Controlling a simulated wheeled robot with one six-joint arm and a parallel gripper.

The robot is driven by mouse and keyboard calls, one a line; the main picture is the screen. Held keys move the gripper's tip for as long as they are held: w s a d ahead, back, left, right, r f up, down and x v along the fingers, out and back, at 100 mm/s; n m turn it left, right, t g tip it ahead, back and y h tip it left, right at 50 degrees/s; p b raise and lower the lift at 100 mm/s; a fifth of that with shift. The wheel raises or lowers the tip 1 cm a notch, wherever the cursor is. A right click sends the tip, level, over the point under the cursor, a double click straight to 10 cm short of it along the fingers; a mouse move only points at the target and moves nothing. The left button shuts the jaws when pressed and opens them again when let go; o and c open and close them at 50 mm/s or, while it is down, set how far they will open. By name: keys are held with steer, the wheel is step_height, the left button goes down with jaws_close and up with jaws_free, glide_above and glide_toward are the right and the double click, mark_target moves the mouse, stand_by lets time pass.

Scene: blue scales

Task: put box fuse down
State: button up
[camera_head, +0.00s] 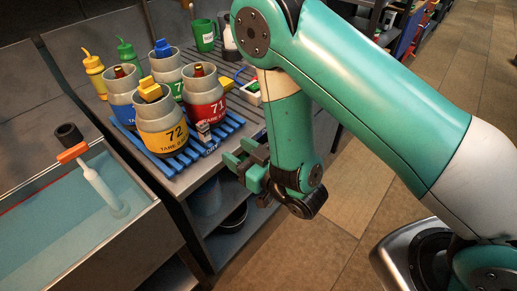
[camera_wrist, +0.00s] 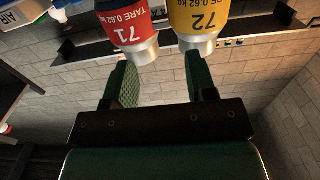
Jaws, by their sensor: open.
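My gripper (camera_head: 243,162) is open beside the front right edge of the bench, to the right of the cans. In the wrist view its two green fingers stand apart with nothing between them (camera_wrist: 163,88). A yellow block-shaped piece (camera_head: 150,88) sits in the mouth of the yellow-labelled can 72 (camera_head: 172,140). A blue block-shaped piece (camera_head: 162,47) sits in the green-labelled can (camera_head: 176,88). Brown-and-gold pieces show in the red-labelled can 71 (camera_head: 207,107) and the blue-labelled can (camera_head: 122,112). I cannot tell for sure which piece is the box fuse.
The cans stand on a blue slatted rack (camera_head: 231,121). A small grey item (camera_head: 204,132) is at its right edge. Yellow (camera_head: 93,72) and green (camera_head: 126,53) bottles and a green mug (camera_head: 204,36) stand behind. A water basin (camera_head: 70,225) lies left.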

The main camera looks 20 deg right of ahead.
steer(key=w+d+r+m+g+h, duration=0.1)
steer(key=w+r+m+g+h, duration=0.1)
steer(key=w+r+m+h, duration=0.15)
steer(key=s+d+r+n+g, duration=0.1)
steer(key=s+d+r+g, duration=0.1)
steer(key=s+r+g, duration=0.6)
step_height(320, 180, up, 2)
steer(key=shift+s+r+h, duration=0.25)
steer(key=shift+s+h, duration=0.1)
steer(key=shift+s, duration=0.65)
steer(key=s+d+r+n+g, duration=0.1)
steer(key=s, duration=0.3)
steer(key=s+d+r+g+h, duration=0.1)
steer(key=s+d+r+g, duration=0.1)
steer(key=s, duration=0.2)
steer(key=s+d+r+n+g, duration=0.1)
steer(key=s+r+g, duration=0.1)
steer(key=s, duration=0.2)
steer(key=shift+d+r+n+h, duration=0.15)
steer(key=shift+d+n+h, duration=0.1)
steer(key=shift+n+h, duration=0.1)
steer(key=c, duration=0.4)
steer(key=shift+o, duration=0.2)
steer(key=shift+s, duration=0.2)
